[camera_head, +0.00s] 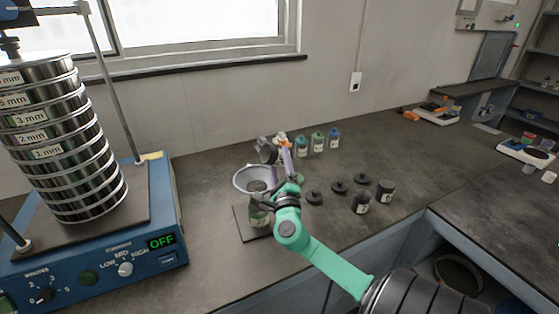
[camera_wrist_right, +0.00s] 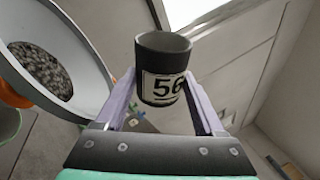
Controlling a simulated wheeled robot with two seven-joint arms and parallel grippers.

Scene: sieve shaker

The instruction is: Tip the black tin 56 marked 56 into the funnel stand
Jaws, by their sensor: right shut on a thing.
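My right gripper (camera_head: 282,150) is shut on the black tin 56 (camera_head: 266,151) and holds it above and just behind the funnel. In the right wrist view the tin (camera_wrist_right: 163,68) sits between the two fingers, its white 56 label facing the camera. The tin looks tilted in the head view; its inside is hidden. The funnel (camera_head: 240,182) of the stand is a wide pale bowl over a dark base plate (camera_head: 243,229). Grey grains (camera_wrist_right: 38,62) lie in the funnel (camera_wrist_right: 88,60) in the right wrist view. A jar (camera_head: 258,217) stands below it. My left gripper is out of view.
Several small bottles (camera_head: 318,141) stand behind to the right. Black lids (camera_head: 338,186) and two dark tins (camera_head: 361,202) stand right of my forearm. The blue sieve shaker (camera_head: 120,262) with its sieve stack fills the left.

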